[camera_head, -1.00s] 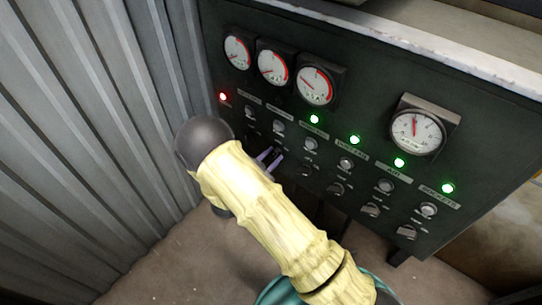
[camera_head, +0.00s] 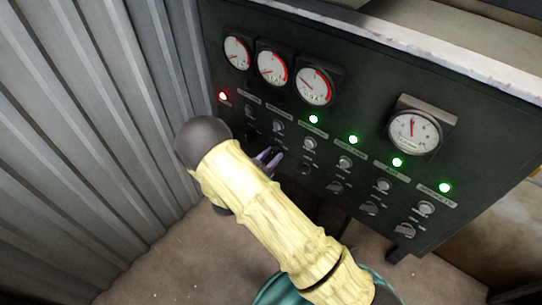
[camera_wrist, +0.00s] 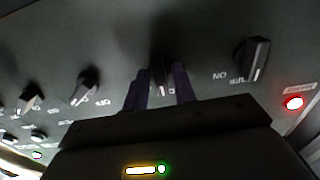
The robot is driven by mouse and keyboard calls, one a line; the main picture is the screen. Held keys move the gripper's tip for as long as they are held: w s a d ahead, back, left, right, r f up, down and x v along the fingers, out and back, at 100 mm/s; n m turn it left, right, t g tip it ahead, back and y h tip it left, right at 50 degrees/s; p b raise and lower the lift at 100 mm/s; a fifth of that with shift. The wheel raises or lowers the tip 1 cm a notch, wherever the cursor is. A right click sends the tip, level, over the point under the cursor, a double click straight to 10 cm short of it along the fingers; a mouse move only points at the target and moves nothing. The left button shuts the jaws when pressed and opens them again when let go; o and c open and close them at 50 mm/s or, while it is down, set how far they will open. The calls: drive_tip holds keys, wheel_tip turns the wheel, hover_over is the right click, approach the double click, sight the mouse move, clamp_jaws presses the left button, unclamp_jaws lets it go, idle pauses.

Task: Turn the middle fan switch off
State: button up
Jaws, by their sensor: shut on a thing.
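The black control panel (camera_head: 470,130) carries a row of black rotary switches. My gripper (camera_head: 268,157) is at the second switch from the left, mostly hidden by my arm in the head view. In the wrist view, my gripper (camera_wrist: 160,88) has its two purple fingers on either side of that dark switch (camera_wrist: 162,74), shut on it. The label text by this switch is too small or hidden to read, so I cannot tell its name or exact setting. The leftmost switch (camera_wrist: 255,60), beside an ON mark, is free of the fingers.
A red lamp (camera_head: 223,96) is lit at the panel's left, with several green lamps (camera_head: 353,139) to its right. Gauges (camera_head: 314,87) sit above. Other switches (camera_head: 335,187) continue to the right. A corrugated metal wall (camera_head: 90,120) stands close on the left.

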drive_tip(key=o, duration=0.7)
drive_tip(key=shift+a, duration=0.1)
drive_tip(key=b+v, duration=0.2)
drive_tip(key=v, duration=1.5)
drive_tip(key=shift+s+a+f, duration=0.1)
drive_tip(key=shift+s+a, duration=0.05)
drive_tip(key=shift+s, duration=0.05)
